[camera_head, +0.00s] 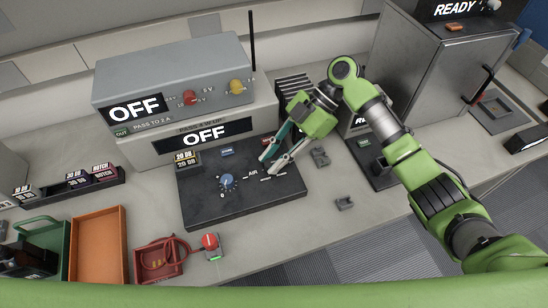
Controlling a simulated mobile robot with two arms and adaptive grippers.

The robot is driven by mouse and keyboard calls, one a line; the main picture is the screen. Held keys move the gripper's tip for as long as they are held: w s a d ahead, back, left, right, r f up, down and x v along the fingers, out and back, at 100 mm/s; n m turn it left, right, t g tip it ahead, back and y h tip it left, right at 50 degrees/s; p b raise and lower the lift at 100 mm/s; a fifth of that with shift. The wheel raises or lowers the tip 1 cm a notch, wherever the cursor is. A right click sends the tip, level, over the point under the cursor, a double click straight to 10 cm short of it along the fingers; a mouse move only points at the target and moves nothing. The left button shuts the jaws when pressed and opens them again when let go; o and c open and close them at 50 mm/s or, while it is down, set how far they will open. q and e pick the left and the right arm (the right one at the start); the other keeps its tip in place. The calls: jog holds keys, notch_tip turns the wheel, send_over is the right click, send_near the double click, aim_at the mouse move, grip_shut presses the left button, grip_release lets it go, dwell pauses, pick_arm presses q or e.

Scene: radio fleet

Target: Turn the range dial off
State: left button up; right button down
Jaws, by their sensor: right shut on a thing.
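A blue dial (227,181) stands on the sloped dark panel (205,211) in the middle of the counter. I cannot read which dial is the range dial. The grey box behind carries a red knob (190,97) and a yellow knob (237,87), with a lit OFF sign (137,109). A second OFF sign (204,135) shows on the unit below it. My right gripper (272,161) is over the right part of the dark panel, right of the blue dial and near the AIR label. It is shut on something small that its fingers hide. My left gripper is not in view.
An orange tray (98,236), a green tray (57,228) and a red button (209,241) are at the front left. A black antenna (252,40) rises from the grey box. A metal cabinet (425,65) stands right. Small grey parts (344,203) lie on the counter.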

jog(key=c, duration=1.8)
grip_release()
jog(key=v, duration=1.2)
jog(key=shift+f, duration=0.15)
